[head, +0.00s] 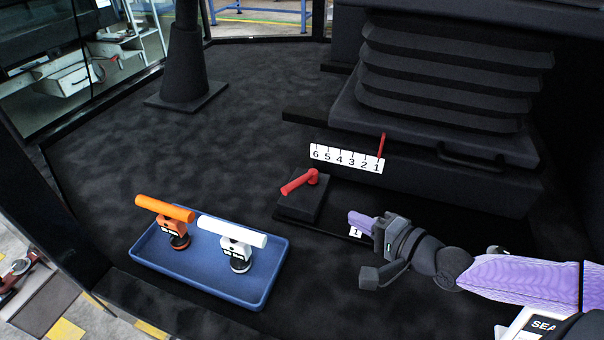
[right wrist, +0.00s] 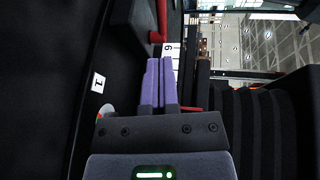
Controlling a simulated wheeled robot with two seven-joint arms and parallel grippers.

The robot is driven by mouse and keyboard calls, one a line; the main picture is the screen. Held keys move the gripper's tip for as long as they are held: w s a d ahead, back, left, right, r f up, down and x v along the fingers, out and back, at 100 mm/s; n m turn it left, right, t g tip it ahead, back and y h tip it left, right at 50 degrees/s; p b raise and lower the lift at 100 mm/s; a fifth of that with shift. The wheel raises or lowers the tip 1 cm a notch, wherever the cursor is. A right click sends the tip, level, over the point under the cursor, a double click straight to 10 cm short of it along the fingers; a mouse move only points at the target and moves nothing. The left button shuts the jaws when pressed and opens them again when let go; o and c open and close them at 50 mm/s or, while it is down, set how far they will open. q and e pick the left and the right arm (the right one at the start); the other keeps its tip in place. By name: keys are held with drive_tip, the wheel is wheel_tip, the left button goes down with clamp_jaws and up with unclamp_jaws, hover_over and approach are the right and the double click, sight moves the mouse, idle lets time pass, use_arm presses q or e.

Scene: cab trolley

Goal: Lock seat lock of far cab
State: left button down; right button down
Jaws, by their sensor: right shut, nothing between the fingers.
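The red lever (head: 300,182) sits on a black block (head: 303,205) on the cab floor in front of the seat base (head: 440,165). Its handle points to the left in the head view, and part of it shows at the top of the right wrist view (right wrist: 161,20). My right gripper (head: 356,220) has purple fingers, shut and empty, and is to the right of the block, apart from the lever. Its fingers also show in the right wrist view (right wrist: 158,68). My left gripper is not in view.
A white scale (head: 346,158) numbered 6 to 1 is on the seat base, with a red pointer (head: 382,146) near 1. A blue tray (head: 190,275) holds an orange-handled tool (head: 166,210) and a white-handled tool (head: 233,232). The dark floor (head: 200,145) behind the tray is clear.

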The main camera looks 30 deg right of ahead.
sight(295, 187)
drive_tip(key=shift+w+d, duration=0.1)
drive_tip(key=shift+w, duration=0.15)
drive_tip(key=b+x, duration=0.4)
drive_tip(key=x, duration=1)
drive_tip(key=shift+b, duration=0.3)
